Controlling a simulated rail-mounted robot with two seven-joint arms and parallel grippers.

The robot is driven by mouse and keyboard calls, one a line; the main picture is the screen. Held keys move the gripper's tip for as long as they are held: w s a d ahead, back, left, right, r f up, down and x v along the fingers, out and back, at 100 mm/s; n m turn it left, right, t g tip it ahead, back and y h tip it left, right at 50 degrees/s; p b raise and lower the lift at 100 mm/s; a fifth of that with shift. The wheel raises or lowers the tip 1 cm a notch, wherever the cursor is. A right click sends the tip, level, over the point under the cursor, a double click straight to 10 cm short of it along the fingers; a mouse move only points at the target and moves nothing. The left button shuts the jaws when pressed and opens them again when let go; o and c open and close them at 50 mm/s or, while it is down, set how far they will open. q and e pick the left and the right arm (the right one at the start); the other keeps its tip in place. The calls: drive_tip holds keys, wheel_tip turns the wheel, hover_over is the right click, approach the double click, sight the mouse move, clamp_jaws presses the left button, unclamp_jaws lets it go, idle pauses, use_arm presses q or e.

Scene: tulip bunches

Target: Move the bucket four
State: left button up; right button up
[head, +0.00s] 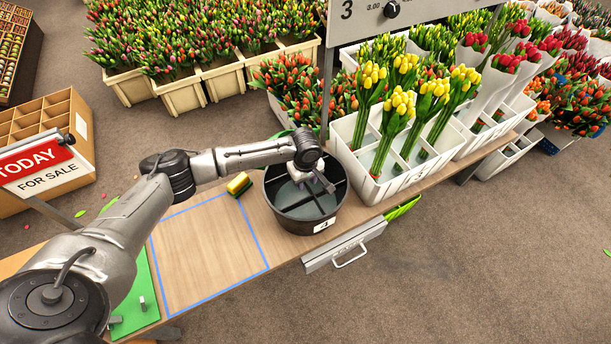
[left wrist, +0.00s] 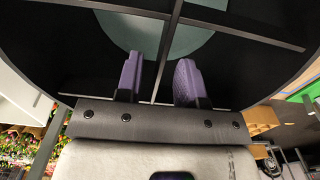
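The black round bucket (head: 288,221) with a white "4" label (head: 324,225) stands upright on the wooden bench, right of a blue-outlined rectangle. A cross divider splits its inside, and no flowers show in it. My left gripper (head: 325,183) reaches over the bucket's opening from the far side, pointing down at the inside. In the left wrist view its two purple fingers (left wrist: 158,78) are apart with a gap, over the dark inside and divider (left wrist: 173,25). A divider wall runs behind the gap; I cannot tell whether the fingers straddle it. My right gripper is not in view.
The blue-outlined area (head: 208,250) on the bench is bare. A white crate (head: 371,190) of yellow tulips stands right of the bucket. A grey handled box (head: 345,245) hangs at the front edge. A green mat (head: 140,295) lies left.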

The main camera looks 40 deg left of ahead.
use_arm(q)
drive_tip(key=shift+f, duration=0.65)
clamp_jaws()
idle(1.2)
